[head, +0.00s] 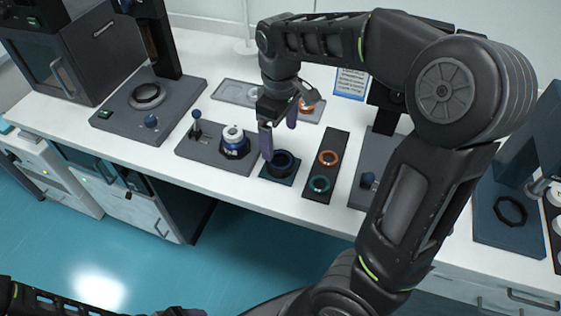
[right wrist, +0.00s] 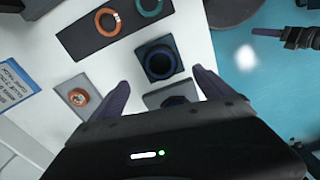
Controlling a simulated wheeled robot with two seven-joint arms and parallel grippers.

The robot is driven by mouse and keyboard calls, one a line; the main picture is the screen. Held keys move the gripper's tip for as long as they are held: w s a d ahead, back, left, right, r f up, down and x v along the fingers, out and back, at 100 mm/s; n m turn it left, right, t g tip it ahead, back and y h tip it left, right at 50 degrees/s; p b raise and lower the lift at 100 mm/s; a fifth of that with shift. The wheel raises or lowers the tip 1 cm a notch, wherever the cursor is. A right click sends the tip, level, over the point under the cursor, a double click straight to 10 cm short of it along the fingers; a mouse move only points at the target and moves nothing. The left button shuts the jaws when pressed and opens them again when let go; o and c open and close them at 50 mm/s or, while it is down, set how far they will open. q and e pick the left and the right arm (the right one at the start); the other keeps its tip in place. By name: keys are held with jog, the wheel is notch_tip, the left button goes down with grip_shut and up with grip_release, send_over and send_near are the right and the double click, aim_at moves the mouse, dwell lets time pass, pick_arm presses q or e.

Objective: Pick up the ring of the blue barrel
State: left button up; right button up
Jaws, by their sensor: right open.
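A dark blue ring (head: 283,161) lies on a small square dark stand (head: 268,176) near the table's front edge. In the right wrist view the ring (right wrist: 160,61) shows ahead of the fingertips. A blue barrel with a white top (head: 234,140) stands on a grey plate (head: 190,153) to the left of it. My right gripper (head: 279,138) is open above and just behind the ring, with nothing between its fingers. In the right wrist view its fingers (right wrist: 160,80) are spread wide.
A dark strip (head: 324,170) right of the stand holds an orange ring (head: 329,158) and a teal ring (head: 319,184). A tray (head: 232,92) with an orange-rimmed part lies behind. A post (head: 196,124) stands left of the barrel. White tabletop shows between these.

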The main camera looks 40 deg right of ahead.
aim_at(280, 160)
jog(key=shift+r, duration=0.1)
jog(key=shift+f, duration=1.35)
notch_tip(280, 160, down, 5)
jog(key=shift+s+f+p, duration=0.1)
jog(key=shift+p, duration=0.35)
jog(key=shift+c, duration=0.4)
jog(key=c, duration=1.3)
jog(key=shift+c, duration=0.2)
